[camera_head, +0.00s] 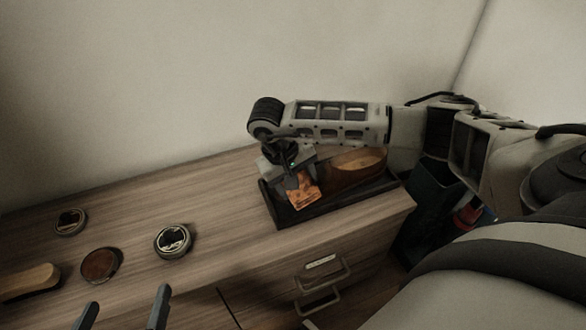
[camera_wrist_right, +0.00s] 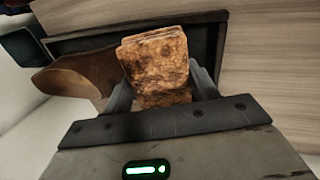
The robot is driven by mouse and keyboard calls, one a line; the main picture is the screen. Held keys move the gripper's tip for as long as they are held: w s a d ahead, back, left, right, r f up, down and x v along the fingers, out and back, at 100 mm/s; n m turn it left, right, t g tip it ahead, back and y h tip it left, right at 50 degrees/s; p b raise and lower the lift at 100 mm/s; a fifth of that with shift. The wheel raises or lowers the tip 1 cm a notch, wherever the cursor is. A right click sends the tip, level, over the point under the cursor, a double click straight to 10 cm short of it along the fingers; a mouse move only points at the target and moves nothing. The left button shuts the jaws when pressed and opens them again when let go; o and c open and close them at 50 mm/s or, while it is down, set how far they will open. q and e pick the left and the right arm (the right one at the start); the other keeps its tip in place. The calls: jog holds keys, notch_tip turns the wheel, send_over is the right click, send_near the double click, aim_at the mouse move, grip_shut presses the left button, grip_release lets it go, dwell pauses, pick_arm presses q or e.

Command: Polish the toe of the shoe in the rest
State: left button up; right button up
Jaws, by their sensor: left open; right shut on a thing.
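The brown shoe (camera_head: 350,174) lies in a dark rest (camera_head: 340,202) at the table's right end. The shoe (camera_wrist_right: 78,79) and the rest's dark wall (camera_wrist_right: 211,48) also show in the right wrist view. My right gripper (camera_head: 292,178) is shut on a folded, mottled orange-brown cloth (camera_head: 303,191), which fills the middle of the right wrist view (camera_wrist_right: 155,62). The cloth is over the rest, at the shoe's left end, and hides that end; I cannot tell if they touch. My left gripper (camera_head: 122,310) is open and empty at the bottom edge of the head view.
Two round tins with dark labelled tops, one at the back left (camera_head: 71,221) and one nearer the middle (camera_head: 173,241), stand on the table. A brown-topped round tin (camera_head: 101,265) and a wooden-backed brush (camera_head: 28,282) lie left. Drawers with handles (camera_head: 322,279) are below the front edge.

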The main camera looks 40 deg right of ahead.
jog(key=shift+s+a+f, duration=0.1)
jog(key=shift+s, duration=0.55)
jog(key=shift+w, duration=0.1)
